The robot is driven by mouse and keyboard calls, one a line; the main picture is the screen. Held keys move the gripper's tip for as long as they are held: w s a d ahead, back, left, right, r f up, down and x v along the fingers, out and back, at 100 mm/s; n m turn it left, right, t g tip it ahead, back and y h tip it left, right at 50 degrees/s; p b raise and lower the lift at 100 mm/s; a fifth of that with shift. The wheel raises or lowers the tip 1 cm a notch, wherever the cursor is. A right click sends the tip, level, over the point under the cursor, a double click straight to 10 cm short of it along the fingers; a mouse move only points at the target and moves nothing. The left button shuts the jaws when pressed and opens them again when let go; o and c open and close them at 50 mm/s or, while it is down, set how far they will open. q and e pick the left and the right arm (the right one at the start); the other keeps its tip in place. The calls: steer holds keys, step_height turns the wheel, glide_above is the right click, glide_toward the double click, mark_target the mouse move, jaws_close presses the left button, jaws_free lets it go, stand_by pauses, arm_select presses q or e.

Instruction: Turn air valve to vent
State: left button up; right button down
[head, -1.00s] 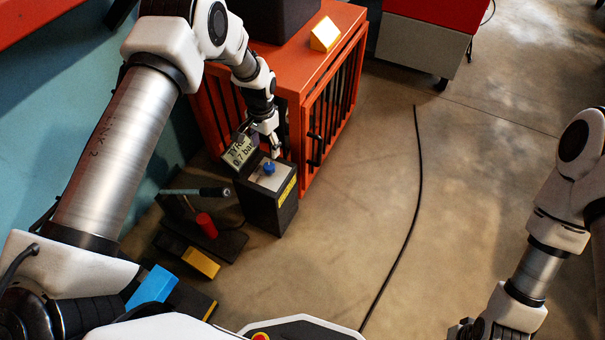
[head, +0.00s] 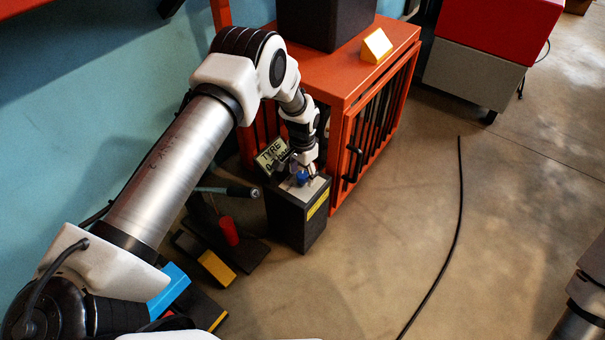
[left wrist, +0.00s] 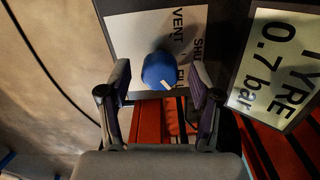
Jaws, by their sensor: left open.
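The air valve is a blue knob (head: 302,178) on a pale label plate on top of a dark box (head: 292,222). In the left wrist view the knob (left wrist: 158,70) has a white mark on its lower side, and the plate (left wrist: 130,35) reads "VENT" and, partly cut off, "SHU". A third word is mostly hidden by the knob. My left gripper (left wrist: 161,76) is open, with one finger on each side of the knob and gaps between. In the head view the left gripper (head: 303,170) is right over the box. My right gripper is out of view.
A sign (head: 272,154) reading "TYRE 0.7 bar" stands behind the box. An orange cage (head: 345,95) stands close to it on the right. A foot pump (head: 230,232) with a red cylinder lies at left. A black cable (head: 452,235) crosses the open floor.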

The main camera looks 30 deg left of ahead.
arm_select(q)
steer(key=c, duration=1.2)
steer(key=shift+o, duration=0.3)
